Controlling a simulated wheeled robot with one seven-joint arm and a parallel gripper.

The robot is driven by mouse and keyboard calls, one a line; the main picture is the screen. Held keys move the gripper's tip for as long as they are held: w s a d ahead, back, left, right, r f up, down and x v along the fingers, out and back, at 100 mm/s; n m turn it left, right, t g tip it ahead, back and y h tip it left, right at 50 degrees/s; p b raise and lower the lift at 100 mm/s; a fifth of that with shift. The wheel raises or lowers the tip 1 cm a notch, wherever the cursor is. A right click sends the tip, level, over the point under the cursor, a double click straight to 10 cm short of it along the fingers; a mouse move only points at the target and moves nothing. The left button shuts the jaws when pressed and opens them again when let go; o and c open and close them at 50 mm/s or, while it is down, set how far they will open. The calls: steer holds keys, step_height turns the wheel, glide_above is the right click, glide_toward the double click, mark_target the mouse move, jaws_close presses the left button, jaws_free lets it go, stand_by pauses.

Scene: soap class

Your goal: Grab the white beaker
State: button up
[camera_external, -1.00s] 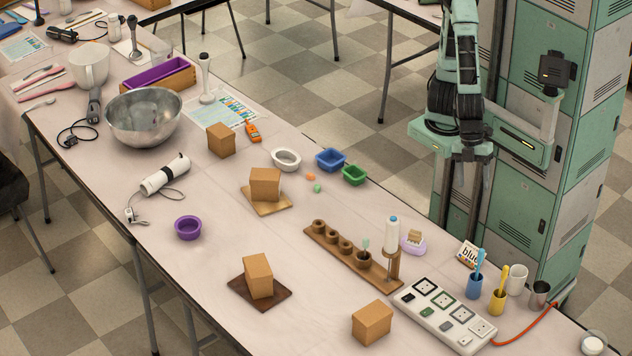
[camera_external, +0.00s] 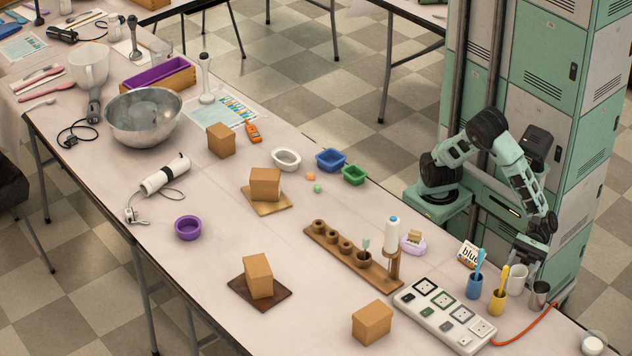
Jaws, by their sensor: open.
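A small white beaker (camera_external: 516,281) stands upright near the table's right edge, between a yellow cup (camera_external: 497,301) and a grey metal cup (camera_external: 538,294). My gripper (camera_external: 526,264) is open and points down, just above and behind the white beaker. The fingers overlap the beaker's upper part in the picture, so I cannot tell whether they touch it. The beaker's far side is hidden.
A blue cup (camera_external: 475,286) and the yellow cup hold toothbrushes. A small box (camera_external: 468,254) stands behind them. A white power strip (camera_external: 444,315) with an orange cable (camera_external: 524,330) lies in front. Green lockers (camera_external: 545,75) stand behind my arm.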

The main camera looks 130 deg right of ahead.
mark_target(515, 279)
steer(key=shift+s+f+m+t+h, duration=0.3)
steer(key=shift+s+f+m+h, duration=0.1)
steer(key=shift+s+f+m, duration=0.35)
steer(key=shift+m, duration=0.25)
steer(key=shift+b+x, duration=0.45)
steer(key=shift+x, duration=2.05)
steer(key=shift+d+r, duration=0.15)
steer(key=shift+r, duration=0.05)
steer(key=c, duration=0.7)
